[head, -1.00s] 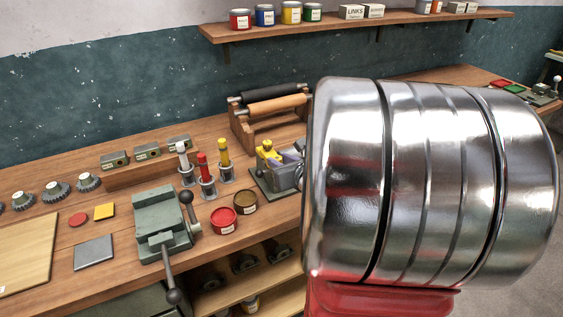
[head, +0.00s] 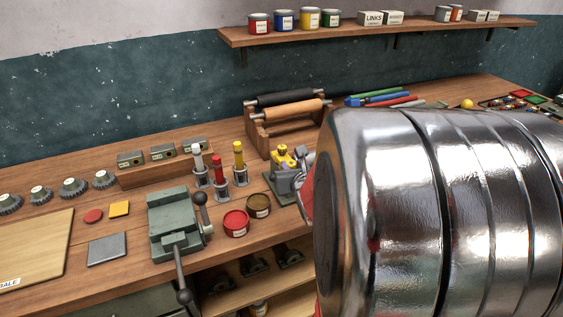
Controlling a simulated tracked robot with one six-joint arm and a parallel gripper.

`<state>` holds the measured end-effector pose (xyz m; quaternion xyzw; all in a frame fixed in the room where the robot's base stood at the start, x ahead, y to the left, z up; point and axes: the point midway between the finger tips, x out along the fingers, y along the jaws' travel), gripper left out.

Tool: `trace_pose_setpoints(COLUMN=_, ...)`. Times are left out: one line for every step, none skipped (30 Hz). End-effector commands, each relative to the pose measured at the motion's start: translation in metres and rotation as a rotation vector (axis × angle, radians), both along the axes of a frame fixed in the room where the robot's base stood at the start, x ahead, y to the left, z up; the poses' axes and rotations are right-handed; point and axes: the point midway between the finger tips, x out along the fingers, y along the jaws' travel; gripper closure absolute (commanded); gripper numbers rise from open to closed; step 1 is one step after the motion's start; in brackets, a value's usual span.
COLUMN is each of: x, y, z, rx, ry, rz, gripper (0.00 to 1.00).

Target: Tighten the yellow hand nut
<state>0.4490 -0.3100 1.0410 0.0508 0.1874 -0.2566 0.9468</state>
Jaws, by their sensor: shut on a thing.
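The yellow hand nut (head: 282,153) sits at the top of a small grey fixture (head: 284,183) on a dark green base, towards the back of the wooden bench. My gripper (head: 299,161) shows only in part at the nut's right side and appears shut on it. My large shiny arm link hides the rest of the gripper and wrist, so the fingertips and exact contact are not clear.
A green-grey vise (head: 172,225) stands front left of the fixture, with red (head: 236,223) and brown (head: 258,205) open tins between. Upright tubes (head: 218,175) stand left, and a roller rack (head: 287,120) behind. A shelf (head: 380,31) with cans runs along the wall.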

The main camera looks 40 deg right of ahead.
Motion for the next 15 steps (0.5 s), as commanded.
trace_pose_setpoints(x=0.0, y=-0.0015, z=0.0026, rx=0.0, ry=-0.006, rz=-0.011, gripper=0.96)
trace_pose_setpoints(x=-0.0002, y=-0.0014, z=0.0024, rx=0.0, ry=-0.005, rz=-0.014, gripper=0.96)
trace_pose_setpoints(x=-0.0004, y=-0.0014, z=0.0021, rx=0.002, ry=-0.004, rz=-0.018, gripper=0.96)
trace_pose_setpoints(x=-0.0006, y=-0.0013, z=0.002, rx=0.002, ry=-0.004, rz=-0.02, gripper=0.96)
trace_pose_setpoints(x=-0.0006, y=-0.0012, z=0.0018, rx=0.003, ry=-0.004, rz=-0.021, gripper=0.96)
trace_pose_setpoints(x=-0.0008, y=-0.0012, z=0.0016, rx=0.002, ry=-0.004, rz=-0.022, gripper=0.96)
trace_pose_setpoints(x=-0.0009, y=-0.0011, z=0.0014, rx=0.003, ry=-0.003, rz=-0.022, gripper=0.96)
trace_pose_setpoints(x=-0.001, y=-0.0011, z=0.0013, rx=0.004, ry=-0.003, rz=-0.023, gripper=0.96)
trace_pose_setpoints(x=-0.0012, y=-0.0012, z=0.0011, rx=0.004, ry=-0.003, rz=-0.023, gripper=0.96)
trace_pose_setpoints(x=-0.0012, y=-0.0012, z=0.001, rx=0.004, ry=-0.002, rz=-0.023, gripper=0.96)
trace_pose_setpoints(x=-0.0012, y=-0.0011, z=0.0009, rx=0.004, ry=-0.002, rz=-0.023, gripper=0.96)
trace_pose_setpoints(x=-0.0014, y=-0.001, z=0.0007, rx=0.004, ry=-0.002, rz=-0.023, gripper=0.96)
trace_pose_setpoints(x=-0.0014, y=-0.001, z=0.0006, rx=0.005, ry=-0.002, rz=-0.023, gripper=0.96)
trace_pose_setpoints(x=-0.0015, y=-0.0011, z=0.0004, rx=0.005, ry=-0.002, rz=-0.023, gripper=0.73)
trace_pose_setpoints(x=-0.0016, y=-0.001, z=0.0003, rx=0.005, ry=-0.002, rz=-0.023, gripper=0.7)
